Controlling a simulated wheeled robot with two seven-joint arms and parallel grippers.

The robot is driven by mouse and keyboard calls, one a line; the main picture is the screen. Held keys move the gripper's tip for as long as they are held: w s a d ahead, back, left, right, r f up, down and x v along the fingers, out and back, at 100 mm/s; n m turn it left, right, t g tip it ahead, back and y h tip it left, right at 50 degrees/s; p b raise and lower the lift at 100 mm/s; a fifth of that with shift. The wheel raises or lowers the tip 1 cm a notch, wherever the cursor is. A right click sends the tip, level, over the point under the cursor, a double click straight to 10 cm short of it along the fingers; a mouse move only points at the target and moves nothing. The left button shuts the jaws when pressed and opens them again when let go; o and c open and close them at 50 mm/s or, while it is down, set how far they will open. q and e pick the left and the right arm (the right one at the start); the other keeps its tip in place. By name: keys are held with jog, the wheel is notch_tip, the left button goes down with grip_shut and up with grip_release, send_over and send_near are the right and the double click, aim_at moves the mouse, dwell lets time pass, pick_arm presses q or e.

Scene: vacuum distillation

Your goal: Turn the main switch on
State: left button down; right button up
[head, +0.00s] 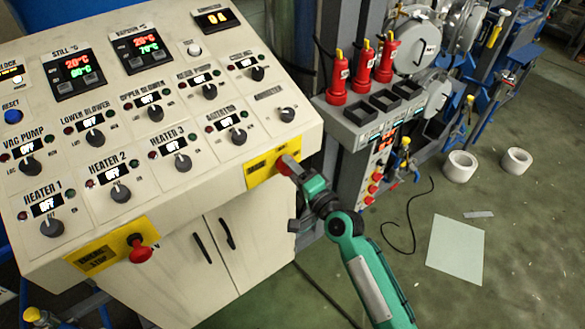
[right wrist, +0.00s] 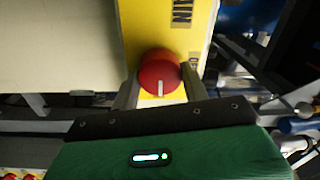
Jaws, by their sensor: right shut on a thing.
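The main switch is a red round knob (right wrist: 159,73) on a yellow plate (right wrist: 135,20) in the right wrist view, with a white mark on its lower side. In the head view the yellow plate (head: 260,170) sits at the right end of the panel's front face, with the red knob (head: 284,165) mostly covered by my gripper. My right gripper (head: 292,170) is at the knob, its two fingers (right wrist: 160,90) on either side of it, shut on it. My left gripper is not in view.
The beige control panel (head: 215,150) carries several black dials and lit displays. A red emergency stop button (head: 141,248) is on its front left. White rolls (head: 460,166) and a sheet (head: 455,250) lie on the floor.

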dwell(0.4)
jog(key=o, duration=1)
jog(key=shift+d, duration=0.1)
jog(key=b+v, duration=0.4)
jog(key=v, duration=0.9)
jog(key=shift+s+d+f, duration=0.1)
jog(key=shift+s+d, duration=0.05)
jog(key=shift+s, duration=0.15)
